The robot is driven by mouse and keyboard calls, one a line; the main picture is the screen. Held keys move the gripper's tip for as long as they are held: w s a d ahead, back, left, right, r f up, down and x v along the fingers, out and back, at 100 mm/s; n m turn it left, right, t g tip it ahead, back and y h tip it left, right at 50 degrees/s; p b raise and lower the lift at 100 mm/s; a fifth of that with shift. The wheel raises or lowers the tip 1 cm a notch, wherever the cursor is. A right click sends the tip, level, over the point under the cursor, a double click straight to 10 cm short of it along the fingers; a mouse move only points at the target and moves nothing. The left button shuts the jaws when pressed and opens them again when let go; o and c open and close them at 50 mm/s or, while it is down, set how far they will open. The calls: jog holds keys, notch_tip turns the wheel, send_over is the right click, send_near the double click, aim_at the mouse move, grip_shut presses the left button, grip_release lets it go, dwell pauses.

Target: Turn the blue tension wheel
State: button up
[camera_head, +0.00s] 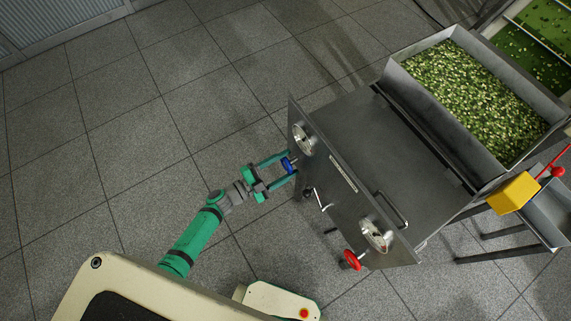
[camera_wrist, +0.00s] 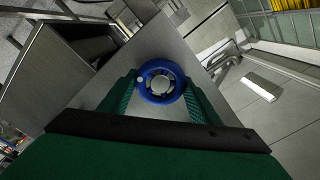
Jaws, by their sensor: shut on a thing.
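The blue tension wheel (camera_wrist: 149,70) is a ring on the machine's grey front panel, with a pale hub and a small light knob on its left side in the wrist view. It also shows in the head view (camera_head: 287,164) as a small blue piece at the panel's left edge. My gripper (camera_head: 285,166) reaches it from the left. In the wrist view my gripper's (camera_wrist: 161,88) two green fingers lie on either side of the wheel and are shut on it. The finger contact points are partly hidden by the wheel's rim.
The grey machine (camera_head: 370,140) carries a silver handwheel (camera_head: 304,139), a second one (camera_head: 376,235), a red wheel (camera_head: 351,260) and a crank lever (camera_head: 320,200). A hopper (camera_head: 391,73) of green pieces stands behind. The tiled floor at left is clear.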

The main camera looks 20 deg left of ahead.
jog(key=shift+m, duration=0.8)
jog(key=shift+f, duration=0.1)
jog(key=o, duration=1)
jog(key=shift+o, duration=0.2)
jog(key=shift+s+a, duration=0.1)
jog(key=v, duration=1)
jog(key=shift+s+a, duration=0.2)
jog(key=shift+s, duration=0.05)
